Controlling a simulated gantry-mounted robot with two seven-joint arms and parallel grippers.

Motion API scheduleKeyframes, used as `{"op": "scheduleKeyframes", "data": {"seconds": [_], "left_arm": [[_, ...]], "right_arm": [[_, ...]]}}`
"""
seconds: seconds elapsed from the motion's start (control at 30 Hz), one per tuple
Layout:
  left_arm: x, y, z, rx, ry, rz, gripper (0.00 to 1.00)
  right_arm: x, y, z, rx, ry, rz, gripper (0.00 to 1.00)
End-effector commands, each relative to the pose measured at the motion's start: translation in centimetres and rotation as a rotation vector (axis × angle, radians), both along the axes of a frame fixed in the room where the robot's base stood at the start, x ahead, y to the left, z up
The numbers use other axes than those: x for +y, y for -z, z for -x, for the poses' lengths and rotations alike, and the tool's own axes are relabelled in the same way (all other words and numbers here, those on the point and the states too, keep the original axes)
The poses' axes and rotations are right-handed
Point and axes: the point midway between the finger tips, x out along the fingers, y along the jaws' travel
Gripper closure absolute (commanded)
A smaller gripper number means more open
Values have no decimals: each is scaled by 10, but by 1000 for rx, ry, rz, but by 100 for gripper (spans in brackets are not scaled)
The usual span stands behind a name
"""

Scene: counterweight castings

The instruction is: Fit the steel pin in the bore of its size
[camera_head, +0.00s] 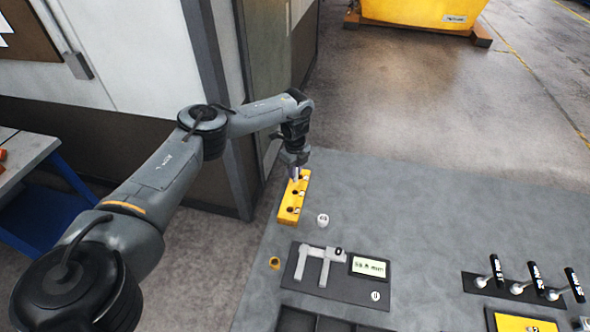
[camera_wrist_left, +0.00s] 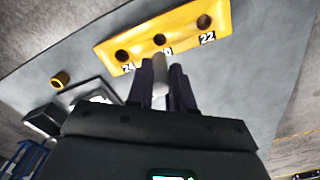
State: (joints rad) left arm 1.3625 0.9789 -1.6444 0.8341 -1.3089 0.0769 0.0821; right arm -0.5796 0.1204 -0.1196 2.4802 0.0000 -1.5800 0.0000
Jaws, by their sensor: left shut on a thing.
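The yellow block (camera_head: 289,217) lies along the left side of the grey table, with three dark bores in a row. It also shows in the left wrist view (camera_wrist_left: 182,27), where number labels read 24 and 22 at the outer bores; the middle label is partly hidden. My left gripper (camera_head: 297,174) is above the far part of the block. In the left wrist view my left gripper (camera_wrist_left: 160,75) is shut on the light grey steel pin (camera_wrist_left: 159,73). The pin's far end appears beside the middle bore (camera_wrist_left: 158,40); I cannot tell its height above the block. My right gripper is not in view.
A white round piece (camera_head: 322,219) stands right of the block. A caliper (camera_head: 320,262) with a display (camera_head: 369,266) lies nearer, beside a small yellow ring (camera_head: 275,263). Black-handled gauges (camera_head: 535,276) stand at the right. The middle and far right of the table are clear.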

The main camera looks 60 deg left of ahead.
Motion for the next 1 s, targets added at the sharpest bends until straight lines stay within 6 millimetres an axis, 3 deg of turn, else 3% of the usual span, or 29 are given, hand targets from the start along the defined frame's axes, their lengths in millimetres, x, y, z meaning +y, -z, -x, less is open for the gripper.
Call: {"op": "scheduleKeyframes", "data": {"seconds": [0.1,0.7,1.0], "left_arm": [[0,-2,0,0,-2,1,100],[0,48,0,0,0,0,100],[0,58,0,0,-1,0,100]], "right_arm": [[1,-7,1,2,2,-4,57],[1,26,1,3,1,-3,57],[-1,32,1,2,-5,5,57]]}}
